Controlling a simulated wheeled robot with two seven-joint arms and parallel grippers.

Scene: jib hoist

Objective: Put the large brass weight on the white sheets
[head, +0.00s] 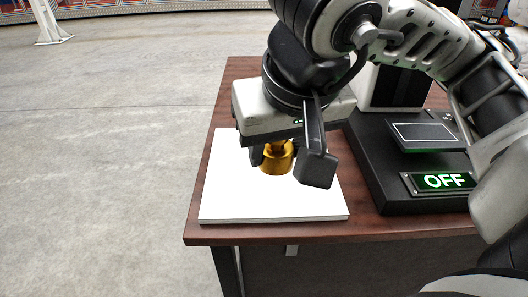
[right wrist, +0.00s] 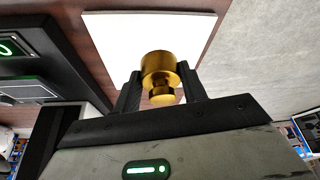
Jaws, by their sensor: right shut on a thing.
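The brass weight (head: 277,158) is a gold cylinder with a narrower knob on top. My right gripper (head: 290,160) is shut on it, and the weight is upright over the white sheets (head: 235,205). The right wrist view shows the weight (right wrist: 160,72) between the two fingers of my right gripper (right wrist: 160,92), with the white sheets (right wrist: 110,35) behind it. I cannot tell whether its base touches the sheets. The sheets form a flat white stack on the table's left part. My left gripper is not in view.
The dark wooden table (head: 208,200) has its left and front edges close to the sheets. A black device (head: 385,185) with a small screen and a green "OFF" display (head: 444,181) stands right of the sheets. Grey floor (head: 100,150) is open to the left.

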